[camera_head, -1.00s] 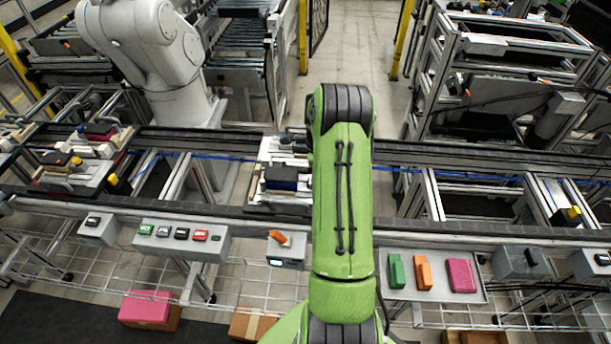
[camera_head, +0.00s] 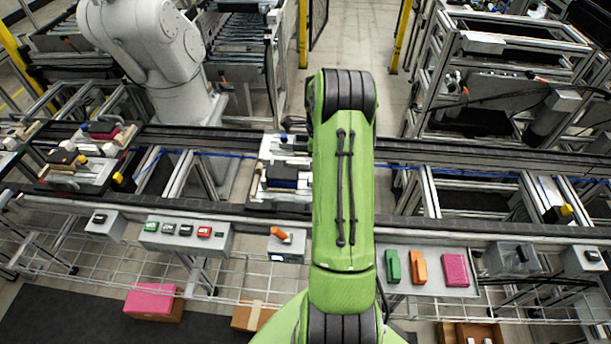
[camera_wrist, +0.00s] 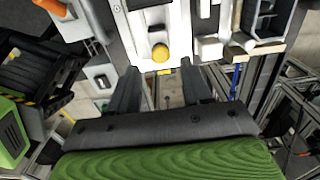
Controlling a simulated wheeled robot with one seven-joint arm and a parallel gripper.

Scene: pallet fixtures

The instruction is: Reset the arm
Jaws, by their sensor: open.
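My green arm reaches up the middle of the head view, and its end is hidden behind the arm's own links there. In the wrist view my gripper (camera_wrist: 160,84) shows two dark fingers spread apart, with nothing between them. Beyond the fingertips is a white pallet fixture (camera_wrist: 150,18) with a yellow knob (camera_wrist: 160,53) on its near edge. In the head view the pallet fixture (camera_head: 270,172) with a dark blue block (camera_head: 281,176) sits on the conveyor, just left of my arm, which may hide part of it.
A grey tray (camera_head: 425,287) holds a green piece (camera_head: 393,266), an orange piece (camera_head: 419,267) and a pink piece (camera_head: 455,269), right of my arm. A button box (camera_head: 186,236) and an orange switch (camera_head: 281,233) sit left. A white robot (camera_head: 150,50) stands behind the conveyor (camera_head: 450,230).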

